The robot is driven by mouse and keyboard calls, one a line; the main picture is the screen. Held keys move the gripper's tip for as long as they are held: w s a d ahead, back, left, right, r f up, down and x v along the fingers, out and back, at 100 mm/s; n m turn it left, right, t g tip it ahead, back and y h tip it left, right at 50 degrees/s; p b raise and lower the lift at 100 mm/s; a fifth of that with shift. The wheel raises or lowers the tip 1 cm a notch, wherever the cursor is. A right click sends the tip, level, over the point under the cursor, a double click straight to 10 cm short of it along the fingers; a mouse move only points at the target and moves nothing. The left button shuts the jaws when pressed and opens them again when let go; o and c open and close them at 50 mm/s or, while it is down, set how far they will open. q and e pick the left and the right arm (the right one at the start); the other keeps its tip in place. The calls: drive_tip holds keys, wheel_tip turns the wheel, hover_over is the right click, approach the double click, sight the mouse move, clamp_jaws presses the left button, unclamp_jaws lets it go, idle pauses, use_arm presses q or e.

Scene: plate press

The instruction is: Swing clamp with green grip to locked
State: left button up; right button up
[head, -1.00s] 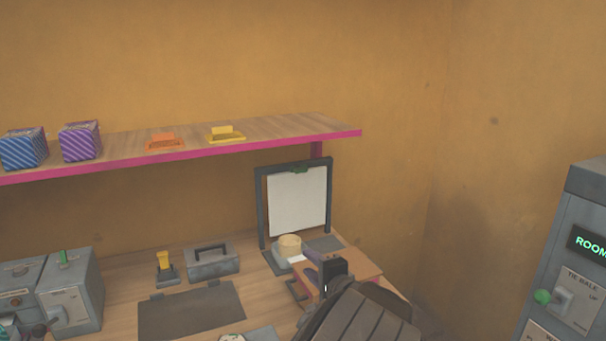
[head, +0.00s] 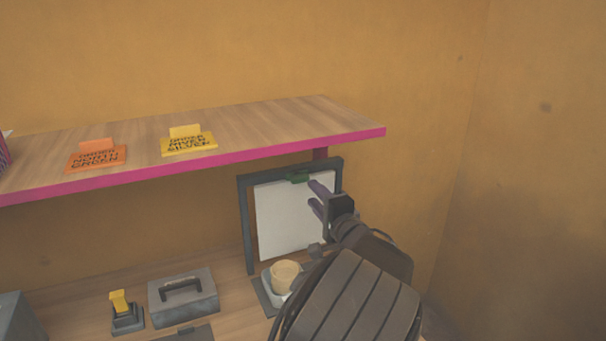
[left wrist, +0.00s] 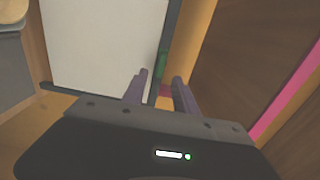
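In the left wrist view the green grip (left wrist: 162,64) shows just beyond my fingertips, along the plate's edge. My left gripper (head: 317,197) is raised in front of the frame's upper right. Its two purple fingers are apart with nothing visible between them, and they point toward the green grip without clearly touching it. How far the clamp is turned is hard to tell. My right gripper is not in view.
A wooden shelf with a pink edge (head: 353,138) hangs close above the frame, bearing an orange sign (head: 97,157) and a yellow sign (head: 188,145). On the bench are a round tan object (head: 285,275), a grey handled box (head: 183,297) and a yellow-topped switch (head: 121,304).

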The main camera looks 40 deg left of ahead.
sight(301, 181)
use_arm(q)
drive_tip(key=p+x, duration=0.2)
drive_tip(key=x, duration=0.4)
drive_tip(key=shift+a+r, duration=0.2)
drive_tip(key=shift+a, duration=0.05)
drive_tip(key=shift+w+a+f, duration=0.1)
drive_tip(key=shift+w+a, duration=0.2)
drive_tip(key=shift+a, duration=0.15)
clamp_jaws()
idle(0.4)
